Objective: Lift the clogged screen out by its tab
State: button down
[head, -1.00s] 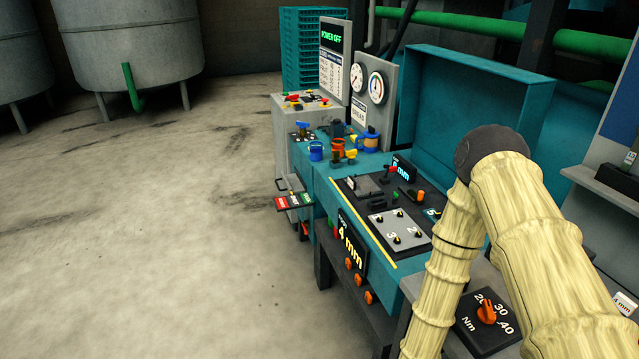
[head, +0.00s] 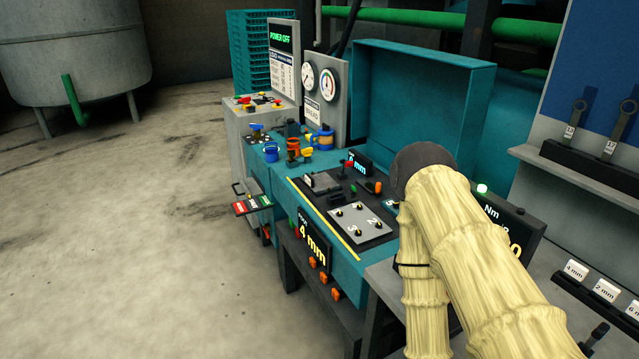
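I cannot make out the clogged screen or its tab for certain. The teal machine (head: 375,270) has a black top panel (head: 325,203) carrying a grey numbered plate (head: 356,222) with several dark knobs or bolts. A small grey block with a dark handle (head: 322,183) sits behind the plate on the same panel. My arm in its cream sleeve rises at the right and covers the machine's right part. My gripper does not show, so I cannot see what it holds.
The teal lid (head: 420,105) stands open behind the panel. A sign reading POWER OFF (head: 283,38) and gauges (head: 318,80) stand at the back left. Coloured tags (head: 252,204) stick out from the machine's left side. A tool rack (head: 590,165) is at the right.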

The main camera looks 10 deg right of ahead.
aim_at(318, 182)
jog(key=u, duration=0.95)
jog(key=i, duration=0.95)
jog(key=u, duration=0.55)
jog(key=i, duration=0.85)
jog(key=z, duration=1.05)
jog(key=i, duration=0.5)
jog(key=z, duration=0.5)
